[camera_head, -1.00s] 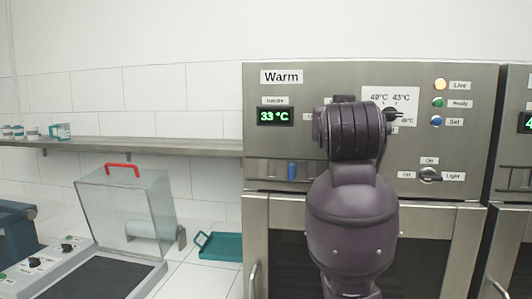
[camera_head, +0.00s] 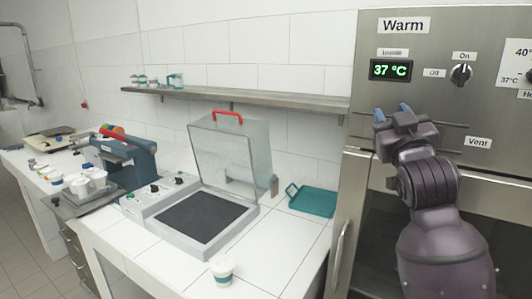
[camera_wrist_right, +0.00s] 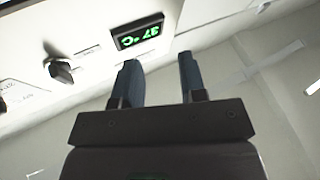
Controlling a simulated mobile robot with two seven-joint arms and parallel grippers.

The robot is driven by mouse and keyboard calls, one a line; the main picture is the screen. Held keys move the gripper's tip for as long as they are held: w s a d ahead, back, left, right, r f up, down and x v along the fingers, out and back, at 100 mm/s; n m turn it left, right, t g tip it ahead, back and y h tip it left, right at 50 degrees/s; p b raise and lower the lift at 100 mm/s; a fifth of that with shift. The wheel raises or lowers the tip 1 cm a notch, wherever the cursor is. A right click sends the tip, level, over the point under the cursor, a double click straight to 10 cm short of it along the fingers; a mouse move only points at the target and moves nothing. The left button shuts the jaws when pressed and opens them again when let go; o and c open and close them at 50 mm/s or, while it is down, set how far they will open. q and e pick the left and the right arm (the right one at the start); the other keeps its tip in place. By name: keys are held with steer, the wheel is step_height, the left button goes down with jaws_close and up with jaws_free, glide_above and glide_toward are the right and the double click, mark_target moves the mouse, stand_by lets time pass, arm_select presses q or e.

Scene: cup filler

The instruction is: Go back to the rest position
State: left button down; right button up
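My right gripper (camera_head: 392,111) is raised in front of the Warm cabinet's control panel (camera_head: 420,60) in the head view. Its two blue fingers stand apart with nothing between them. The right wrist view also shows the open, empty fingers (camera_wrist_right: 158,75), with the green display (camera_wrist_right: 138,36) and a black knob (camera_wrist_right: 60,70) beyond them. I cannot tell whether the fingers touch the panel. My left gripper is not in view.
A wall shelf (camera_head: 240,101) runs left of the cabinet. More cups (camera_head: 88,180) stand at left.

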steer(key=s+f+g+y, duration=0.1)
steer(key=s+f+g, duration=0.15)
steer(key=f, duration=1.35)
steer(key=s+f+g+y, duration=0.1)
steer(key=s+f+g, duration=0.15)
steer(key=f, duration=1.35)
steer(key=s+d+f+m+g, duration=0.1)
steer(key=s+f+g, duration=0.2)
steer(key=s+f, duration=0.8)
steer(key=s+d+f+g+h, duration=0.1)
steer(key=s+d+f+g, duration=0.1)
steer(key=s+f, duration=1)
steer(key=shift+s+d+f+m+g, duration=0.2)
steer(key=shift+s+f+m+g, duration=0.15)
steer(key=shift+f, duration=0.4)
